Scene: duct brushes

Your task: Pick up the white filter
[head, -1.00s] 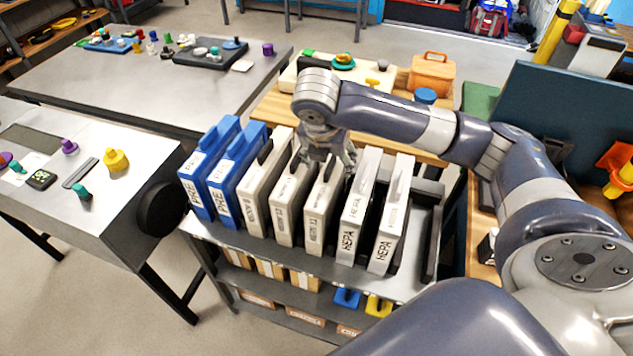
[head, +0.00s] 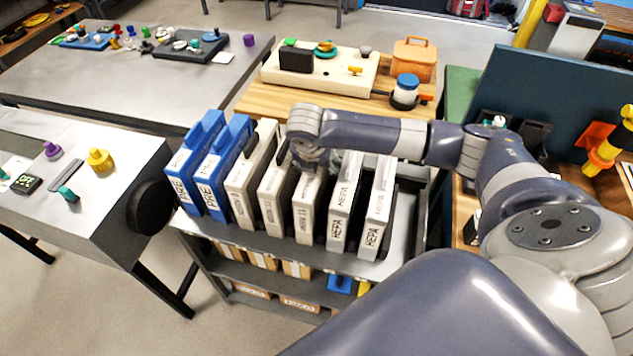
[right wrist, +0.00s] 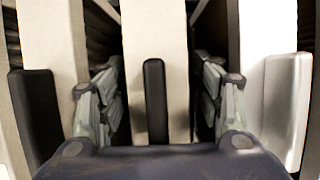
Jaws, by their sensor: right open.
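Two white filters labelled HEPA (head: 342,212) stand upright at the right of the filter row in the head view. One with a white handle (right wrist: 286,105) shows at the right edge of the right wrist view. My right gripper (right wrist: 156,80) is open, its fingers on either side of a cream filter (head: 306,208) with a black handle (right wrist: 155,100). That filter is the third cream one, just left of the HEPA pair. I cannot tell whether the fingers touch it. In the head view, my wrist partly hides the fingers. My left gripper is out of view.
Two blue filters (head: 186,180) and other cream filters (head: 240,190) fill the row's left side. They stand closely spaced on a grey cart (head: 270,243) with lower shelves. A wooden bench (head: 262,100) lies behind, and a grey table (head: 110,205) stands left.

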